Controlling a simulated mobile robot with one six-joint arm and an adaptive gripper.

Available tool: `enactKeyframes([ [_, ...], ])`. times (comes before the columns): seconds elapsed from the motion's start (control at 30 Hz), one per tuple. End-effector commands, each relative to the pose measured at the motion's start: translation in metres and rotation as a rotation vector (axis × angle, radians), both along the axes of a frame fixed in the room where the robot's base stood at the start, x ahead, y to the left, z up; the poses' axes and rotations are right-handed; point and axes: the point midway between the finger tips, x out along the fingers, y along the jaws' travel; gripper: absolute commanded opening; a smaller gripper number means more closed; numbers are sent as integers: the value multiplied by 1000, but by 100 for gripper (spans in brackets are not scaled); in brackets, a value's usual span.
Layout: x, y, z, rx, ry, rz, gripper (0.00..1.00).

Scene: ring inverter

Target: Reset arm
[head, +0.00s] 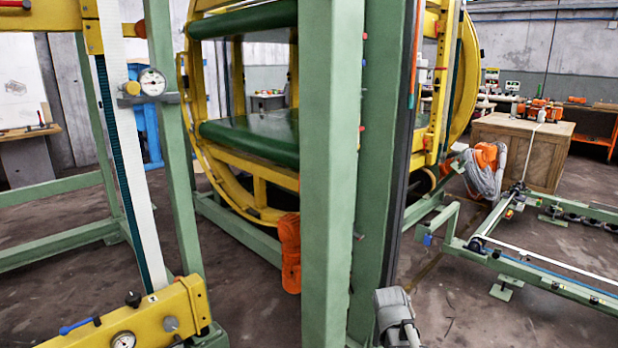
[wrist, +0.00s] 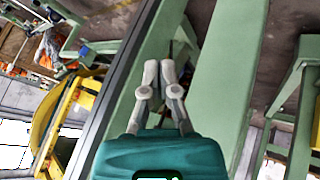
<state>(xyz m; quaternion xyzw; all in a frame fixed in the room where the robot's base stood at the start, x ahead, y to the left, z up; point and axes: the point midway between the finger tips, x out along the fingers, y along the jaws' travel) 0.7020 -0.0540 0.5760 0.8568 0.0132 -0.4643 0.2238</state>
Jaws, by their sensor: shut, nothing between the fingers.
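My gripper (wrist: 160,69) shows in the wrist view, with a teal body and two pale grey fingers. The fingers are shut, close together, with nothing held between them. They point toward a green steel post (wrist: 130,98). I cannot tell how far the fingertips are from it.
In the head view, green posts (head: 328,180) stand close in front of the large yellow ring (head: 215,160) with green rollers (head: 250,143). A yellow beam with gauges (head: 140,318) is at lower left. A wooden crate (head: 520,150) and low green frame (head: 545,278) stand right.

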Motion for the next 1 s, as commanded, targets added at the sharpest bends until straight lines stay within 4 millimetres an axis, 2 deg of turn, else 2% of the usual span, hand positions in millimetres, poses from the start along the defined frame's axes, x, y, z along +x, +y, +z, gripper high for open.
enactKeyframes([
  [0.03, -16, 5, -6, 34, 46, -29, 0],
  [0.3, -89, 29, -29, 194, 301, -188, 0],
  [0.5, -128, 42, -35, 258, 437, -268, 0],
  [0.77, -166, 54, -37, 305, 572, -345, 0],
  [1.0, -164, 54, -12, 305, 570, -344, 0],
])
